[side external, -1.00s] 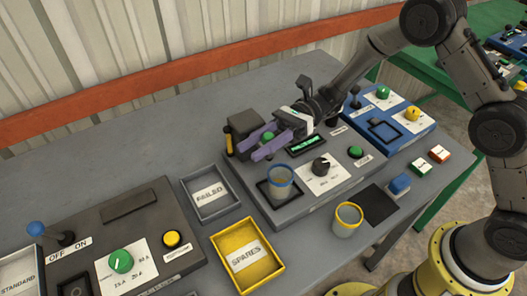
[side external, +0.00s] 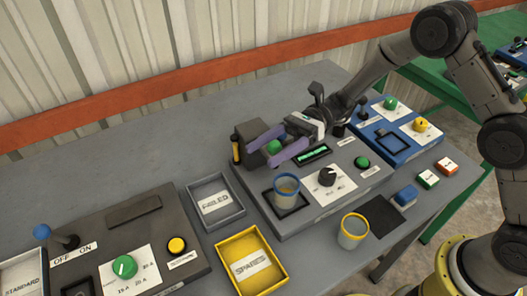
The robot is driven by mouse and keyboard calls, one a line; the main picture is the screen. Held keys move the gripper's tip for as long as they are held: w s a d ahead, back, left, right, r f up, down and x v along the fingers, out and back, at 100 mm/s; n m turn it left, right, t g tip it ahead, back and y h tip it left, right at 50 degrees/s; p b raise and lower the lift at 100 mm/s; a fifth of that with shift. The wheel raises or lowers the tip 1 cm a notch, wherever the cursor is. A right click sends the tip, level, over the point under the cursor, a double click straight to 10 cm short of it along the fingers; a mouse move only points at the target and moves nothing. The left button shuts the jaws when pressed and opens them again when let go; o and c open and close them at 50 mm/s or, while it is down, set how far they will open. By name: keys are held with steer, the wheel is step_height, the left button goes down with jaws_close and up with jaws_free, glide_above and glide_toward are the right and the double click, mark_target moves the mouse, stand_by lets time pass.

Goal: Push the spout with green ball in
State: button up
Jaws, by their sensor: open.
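The spout's green ball (side external: 273,147) shows at the front of a dark block (side external: 250,140) on the back left of the grey machine panel. My gripper (side external: 262,152) is open, with its purple fingers pointing left. The fingers appear on either side of the green ball. I cannot tell whether they touch it. The rest of the spout is mostly hidden by the fingers and the block. A blue-rimmed cup (side external: 286,188) stands upright on the dark square of the panel, in front of the spout.
A yellow-rimmed cup (side external: 352,231) stands at the table's front. The grey FAILED tray (side external: 238,211) and yellow SPARES tray (side external: 222,246) lie left of the panel. Table behind is clear.

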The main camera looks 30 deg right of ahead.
steer(key=w+d, duration=0.2)
steer(key=d, duration=1)
steer(key=shift+w, duration=0.2)
step_height(320, 180, up, 5)
steer(key=n, duration=0.4)
step_height(320, 180, down, 5)
steer(key=s+a, duration=0.1)
steer(key=a, duration=0.3)
steer(key=s+a, duration=0.1)
steer(key=a, duration=0.8)
steer(key=shift+s+a, duration=0.35)
steer(key=shift+s, duration=0.05)
